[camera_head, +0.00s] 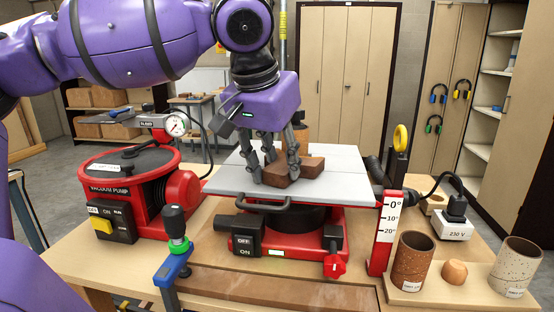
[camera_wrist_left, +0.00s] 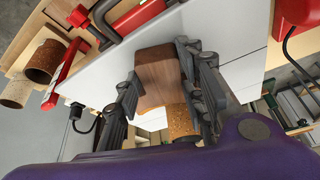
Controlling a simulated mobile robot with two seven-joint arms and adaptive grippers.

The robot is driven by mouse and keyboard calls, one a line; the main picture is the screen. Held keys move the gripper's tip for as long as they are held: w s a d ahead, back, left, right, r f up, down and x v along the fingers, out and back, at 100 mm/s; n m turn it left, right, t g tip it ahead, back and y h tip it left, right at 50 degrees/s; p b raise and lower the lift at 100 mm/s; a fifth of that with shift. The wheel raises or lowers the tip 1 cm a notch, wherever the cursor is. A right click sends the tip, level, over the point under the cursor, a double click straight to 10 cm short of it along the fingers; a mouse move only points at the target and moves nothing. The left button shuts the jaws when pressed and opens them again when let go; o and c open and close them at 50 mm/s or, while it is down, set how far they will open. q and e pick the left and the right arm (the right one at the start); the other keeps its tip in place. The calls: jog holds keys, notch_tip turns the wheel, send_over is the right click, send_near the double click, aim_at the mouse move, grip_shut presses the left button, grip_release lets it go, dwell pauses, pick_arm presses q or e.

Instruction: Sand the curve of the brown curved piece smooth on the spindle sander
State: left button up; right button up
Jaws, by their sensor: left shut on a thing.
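The brown curved piece (camera_head: 308,166) lies on the light grey table (camera_head: 235,184) of the red sander. My left gripper (camera_head: 276,175) comes down from above and is shut on the piece. In the left wrist view the piece (camera_wrist_left: 157,78) sits between the two fingers (camera_wrist_left: 160,66). A rough tan spindle (camera_wrist_left: 180,122) stands close by its near end there. I cannot tell whether they touch. In the head view the spindle (camera_head: 301,133) shows only partly behind the gripper. The curve of the piece is mostly hidden. My right gripper is not in view.
A red vacuum pump (camera_head: 125,185) stands at the left. A red angle scale (camera_head: 386,232) and two speckled cups (camera_head: 412,258) (camera_head: 514,266) are at the right. A clamp (camera_head: 176,245) stands in front.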

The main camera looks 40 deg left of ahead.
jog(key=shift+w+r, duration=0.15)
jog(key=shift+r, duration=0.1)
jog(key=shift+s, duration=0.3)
pick_arm(q)
jog(key=shift+w+d, duration=0.1)
jog(key=shift+w, duration=0.1)
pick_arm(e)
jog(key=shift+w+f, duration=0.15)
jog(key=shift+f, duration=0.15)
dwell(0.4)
pick_arm(q)
jog(key=shift+w, duration=0.1)
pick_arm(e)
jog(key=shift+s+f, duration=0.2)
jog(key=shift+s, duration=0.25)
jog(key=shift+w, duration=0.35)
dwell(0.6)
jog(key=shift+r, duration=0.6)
pick_arm(q)
jog(key=shift+s+p, duration=0.25)
jog(key=shift+p, duration=0.2)
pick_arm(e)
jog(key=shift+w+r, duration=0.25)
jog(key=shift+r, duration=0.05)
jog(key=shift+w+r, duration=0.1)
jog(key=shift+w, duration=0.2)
